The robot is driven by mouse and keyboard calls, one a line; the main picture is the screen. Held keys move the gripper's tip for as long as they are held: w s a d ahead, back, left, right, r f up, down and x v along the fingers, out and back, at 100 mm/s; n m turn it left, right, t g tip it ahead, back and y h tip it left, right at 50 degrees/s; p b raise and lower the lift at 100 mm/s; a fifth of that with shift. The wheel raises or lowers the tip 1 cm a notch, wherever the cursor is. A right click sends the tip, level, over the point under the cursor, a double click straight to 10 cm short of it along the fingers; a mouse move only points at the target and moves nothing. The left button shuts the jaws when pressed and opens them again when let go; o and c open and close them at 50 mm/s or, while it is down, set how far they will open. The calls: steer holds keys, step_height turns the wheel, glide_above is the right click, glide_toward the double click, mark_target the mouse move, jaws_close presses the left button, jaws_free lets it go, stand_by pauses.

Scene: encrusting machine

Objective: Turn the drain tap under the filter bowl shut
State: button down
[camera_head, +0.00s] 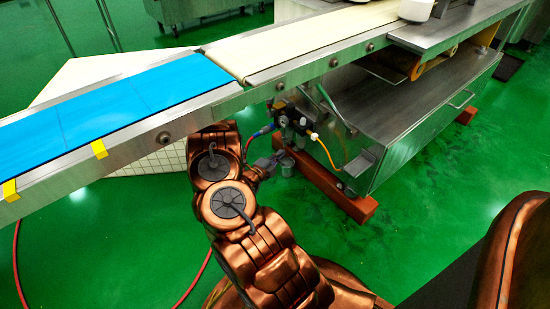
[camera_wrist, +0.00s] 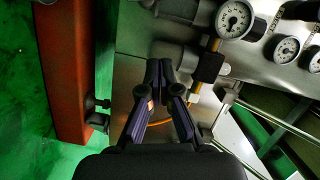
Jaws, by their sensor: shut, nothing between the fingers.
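A small air unit (camera_head: 295,120) with a gauge and hoses hangs on the side of the conveyor frame in the head view. A round gauge (camera_wrist: 234,18) shows at upper right.
A steel cabinet (camera_head: 400,120) stands right of the air unit on a red-brown beam (camera_head: 330,188). The conveyor with its blue belt (camera_head: 100,98) runs above. A yellow hose (camera_head: 324,150) loops beside the unit. Green floor (camera_head: 440,200) is open at right.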

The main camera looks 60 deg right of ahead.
mark_target(288, 139)
steer(key=d+b, duration=0.1)
steer(key=d, duration=0.1)
steer(key=w+d+f+b, duration=0.1)
steer(key=d, duration=0.1)
steer(key=w+d+b, duration=0.1)
steer(key=d, duration=0.2)
steer(key=shift+w+d+f+b, duration=0.1)
steer(key=shift+w+f+b, duration=0.15)
steer(key=shift+b, duration=0.05)
steer(key=shift+w+d, duration=0.1)
steer(key=shift+w, duration=0.35)
steer(key=shift+d, duration=0.1)
steer(key=shift+r+n+p, duration=0.15)
steer(key=shift+n+p, duration=0.15)
steer(key=shift+p, duration=0.1)
